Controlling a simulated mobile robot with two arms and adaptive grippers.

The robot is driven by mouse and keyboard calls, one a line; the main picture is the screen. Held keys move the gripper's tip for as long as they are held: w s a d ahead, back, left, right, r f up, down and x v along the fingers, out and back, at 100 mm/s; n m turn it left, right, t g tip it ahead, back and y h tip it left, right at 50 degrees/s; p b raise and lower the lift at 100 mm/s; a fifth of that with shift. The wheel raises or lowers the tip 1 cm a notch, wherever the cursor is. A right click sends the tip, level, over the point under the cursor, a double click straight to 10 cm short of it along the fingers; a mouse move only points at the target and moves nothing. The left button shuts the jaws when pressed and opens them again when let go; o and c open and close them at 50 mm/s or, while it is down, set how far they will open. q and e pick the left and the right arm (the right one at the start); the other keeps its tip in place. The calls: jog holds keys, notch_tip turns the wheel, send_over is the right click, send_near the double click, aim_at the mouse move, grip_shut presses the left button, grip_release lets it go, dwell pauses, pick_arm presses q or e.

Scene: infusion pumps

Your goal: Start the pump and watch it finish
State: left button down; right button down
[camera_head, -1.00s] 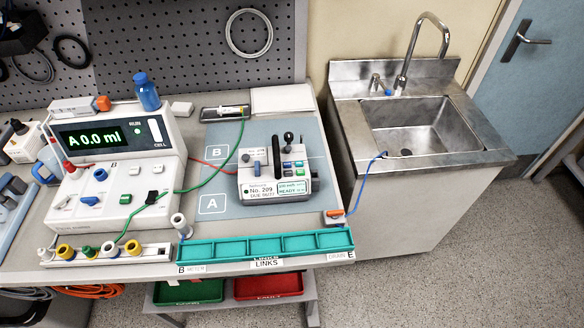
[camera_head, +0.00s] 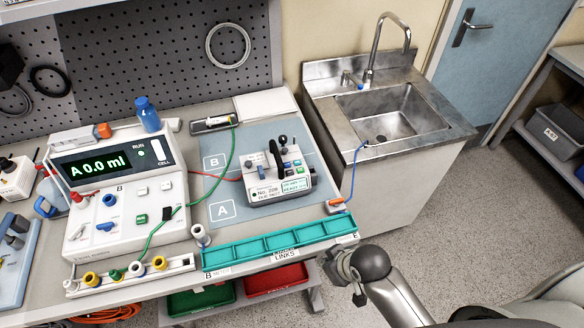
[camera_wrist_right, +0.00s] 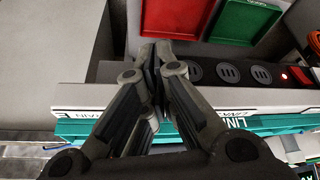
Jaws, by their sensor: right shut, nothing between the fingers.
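The small white pump (camera_head: 278,182), labelled No. 209, stands on the blue-grey mat (camera_head: 223,191), near its marked areas A and B. A red and a green lead run toward the mat. My right gripper (camera_head: 358,289) is below the bench's front edge, apart from the pump; in the right wrist view its fingers (camera_wrist_right: 155,50) are together and empty. My left gripper is out of view.
A teal links tray (camera_head: 280,248) lies along the bench's front edge. A green bin (camera_head: 200,300) and a red bin (camera_head: 275,280) sit below. A steel sink (camera_head: 390,115) stands to the right, with a blue tube toward it. Open floor lies right of the bench.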

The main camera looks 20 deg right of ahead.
jog(key=w+a+r+n, duration=0.1)
jog(key=r, duration=0.1)
jog(key=w+a+r+n+y, duration=0.1)
jog(key=w+a+r, duration=0.1)
jog(key=w+a+r+n+t, duration=0.1)
jog(key=w+r, duration=0.1)
jog(key=shift+w+a+r+y, duration=0.25)
jog(key=shift+y, duration=0.05)
jog(key=w+a+r+n+y, duration=0.2)
jog(key=w+r+n, duration=0.4)
jog(key=w, duration=0.4)
notch_tip(320, 180, up, 10)
jog(key=n+t+y+p, duration=0.1)
jog(key=n+t, duration=0.1)
jog(key=n, duration=0.2)
send_over(299, 172)
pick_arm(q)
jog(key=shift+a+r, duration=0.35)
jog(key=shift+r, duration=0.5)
pick_arm(e)
jog(key=shift+g, duration=0.3)
